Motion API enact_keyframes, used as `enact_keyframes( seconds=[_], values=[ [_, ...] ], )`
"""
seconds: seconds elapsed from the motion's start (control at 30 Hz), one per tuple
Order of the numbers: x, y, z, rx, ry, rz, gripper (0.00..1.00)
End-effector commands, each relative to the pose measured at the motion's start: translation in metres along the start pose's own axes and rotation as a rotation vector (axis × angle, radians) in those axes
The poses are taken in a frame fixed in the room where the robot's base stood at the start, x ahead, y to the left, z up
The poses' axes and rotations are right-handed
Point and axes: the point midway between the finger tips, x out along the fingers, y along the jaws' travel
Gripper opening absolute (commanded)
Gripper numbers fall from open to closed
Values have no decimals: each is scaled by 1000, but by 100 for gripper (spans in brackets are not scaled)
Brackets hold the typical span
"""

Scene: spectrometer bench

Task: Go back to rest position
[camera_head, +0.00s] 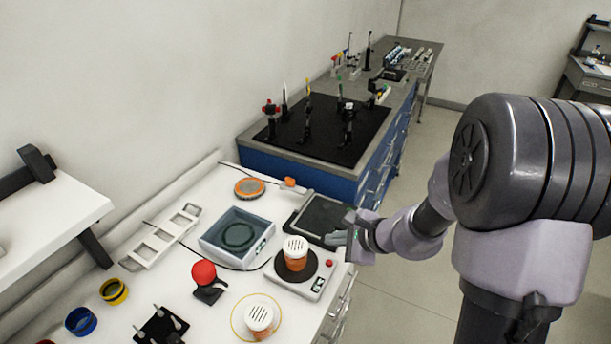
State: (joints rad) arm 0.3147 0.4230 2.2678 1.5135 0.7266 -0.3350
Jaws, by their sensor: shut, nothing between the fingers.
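My gripper (338,237) is at the right edge of the white bench (215,303), over or beside a flat black pad (321,217). Its fingers point left and look shut and empty. My arm reaches in from the right. The gripper is a little above and right of a small white device (305,289) with a dark round plate. An orange container with a white slotted lid (295,246) stands on that plate, apart from the gripper. Exact height of the fingers over the bench is hard to tell.
A second white-lidded container (260,317) stands within a yellow ring. A grey-blue box (238,236), a red knob (203,272) and a white slotted rack (163,236) lie further left. A blue cabinet (300,177) with optics stands behind. The floor (400,300) at right is clear.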

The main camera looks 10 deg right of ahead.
Motion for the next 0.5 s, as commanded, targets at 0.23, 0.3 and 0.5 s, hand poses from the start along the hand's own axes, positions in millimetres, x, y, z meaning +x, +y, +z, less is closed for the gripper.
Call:
enact_keyframes(
  seconds=[0.23,0.3,0.5],
  values=[
    [-88,56,119,-654,-101,119,0],
    [-122,92,132,-891,-70,175,0],
    [-186,147,110,-1312,125,267,0]
  ],
)
